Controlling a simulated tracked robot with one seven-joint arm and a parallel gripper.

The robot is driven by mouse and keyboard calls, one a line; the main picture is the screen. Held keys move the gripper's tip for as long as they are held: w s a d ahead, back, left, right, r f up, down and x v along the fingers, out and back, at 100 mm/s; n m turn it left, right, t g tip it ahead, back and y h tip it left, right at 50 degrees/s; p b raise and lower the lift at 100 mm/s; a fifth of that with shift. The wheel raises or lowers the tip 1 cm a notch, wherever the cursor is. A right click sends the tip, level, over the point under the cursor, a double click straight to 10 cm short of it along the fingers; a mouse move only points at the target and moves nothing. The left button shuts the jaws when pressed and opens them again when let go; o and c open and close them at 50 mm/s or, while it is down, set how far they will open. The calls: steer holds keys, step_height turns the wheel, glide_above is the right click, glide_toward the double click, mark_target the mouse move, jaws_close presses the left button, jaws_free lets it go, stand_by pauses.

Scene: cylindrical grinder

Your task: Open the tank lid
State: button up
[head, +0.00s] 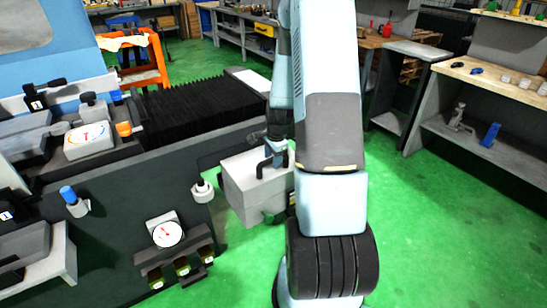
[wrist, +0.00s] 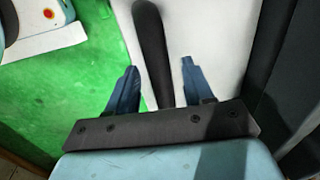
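The tank is a pale grey box (head: 250,195) beside the dark machine base, with its light lid (head: 243,168) lying flat on top. A black handle (head: 262,168) stands on the lid. My gripper (head: 277,157) is at the handle, partly hidden by my arm. In the wrist view my gripper (wrist: 161,68) is open, with its two blue fingers apart. The dark handle bar (wrist: 152,50) runs between them over the white lid (wrist: 215,40). A gap shows on the right of the bar; contact on the left is unclear.
The grinder (head: 110,220) with a dial gauge (head: 167,234) and a knob (head: 202,190) stands left of the tank. A workbench (head: 480,110) is at the right. The green floor (head: 430,220) between is clear. An orange cart (head: 140,65) stands behind.

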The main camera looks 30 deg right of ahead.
jaws_close()
stand_by(0.3)
